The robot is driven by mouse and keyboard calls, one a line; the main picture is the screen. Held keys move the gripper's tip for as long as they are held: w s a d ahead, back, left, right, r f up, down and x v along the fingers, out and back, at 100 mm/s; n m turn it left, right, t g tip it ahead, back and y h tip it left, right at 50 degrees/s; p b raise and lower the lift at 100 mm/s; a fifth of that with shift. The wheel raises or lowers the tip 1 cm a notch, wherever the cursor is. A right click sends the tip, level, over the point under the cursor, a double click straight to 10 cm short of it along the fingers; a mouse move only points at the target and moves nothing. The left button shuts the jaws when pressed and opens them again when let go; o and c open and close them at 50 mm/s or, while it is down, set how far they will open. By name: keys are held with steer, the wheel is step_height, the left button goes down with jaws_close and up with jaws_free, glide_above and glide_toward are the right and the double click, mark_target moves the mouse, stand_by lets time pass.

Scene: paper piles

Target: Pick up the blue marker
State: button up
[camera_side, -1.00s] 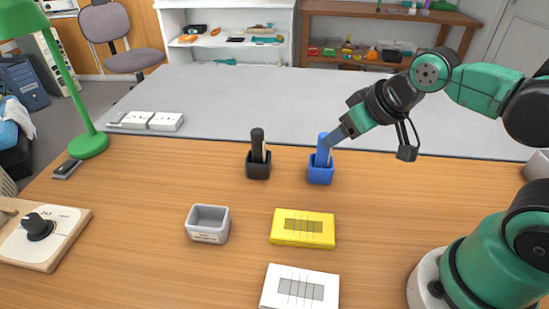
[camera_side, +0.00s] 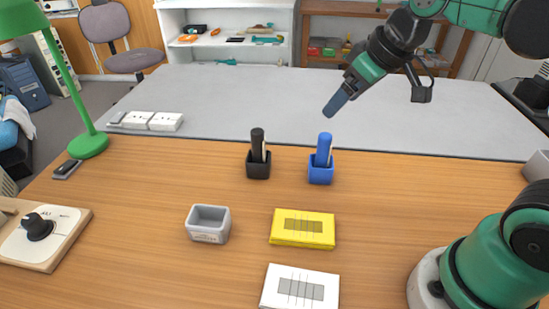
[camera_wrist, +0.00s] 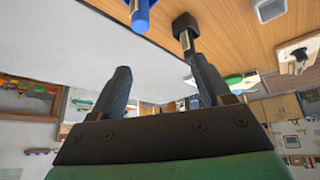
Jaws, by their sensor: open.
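The blue marker (camera_side: 324,147) stands slightly tilted in a small blue holder (camera_side: 320,176) near the back edge of the table. My gripper (camera_side: 330,111) is above and behind it, apart from it and empty, pointing down to the left. In the wrist view my gripper (camera_wrist: 165,88) shows two separated dark fingers with nothing between them. The blue marker (camera_wrist: 141,14) is at the top edge of that view, beyond the fingers, and the blue holder is mostly cut off there.
A black marker (camera_side: 257,142) stands in a black holder (camera_side: 257,170) left of the blue one. Nearer the front are a grey box (camera_side: 208,224), a yellow pad (camera_side: 302,228) and a white pad (camera_side: 299,287). A green lamp (camera_side: 88,146) and a dial board (camera_side: 42,235) are at left.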

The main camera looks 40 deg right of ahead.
steer(key=w+d+n+g+y, duration=0.2)
steer(key=w+d+n, duration=0.1)
steer(key=w+n, duration=0.1)
glide_above(320, 148)
steer(key=s+d, duration=0.1)
steer(key=d, duration=0.1)
step_height(320, 148, down, 8)
steer(key=shift+f, duration=0.7)
steer(key=shift+x, duration=2.65)
jaws_close()
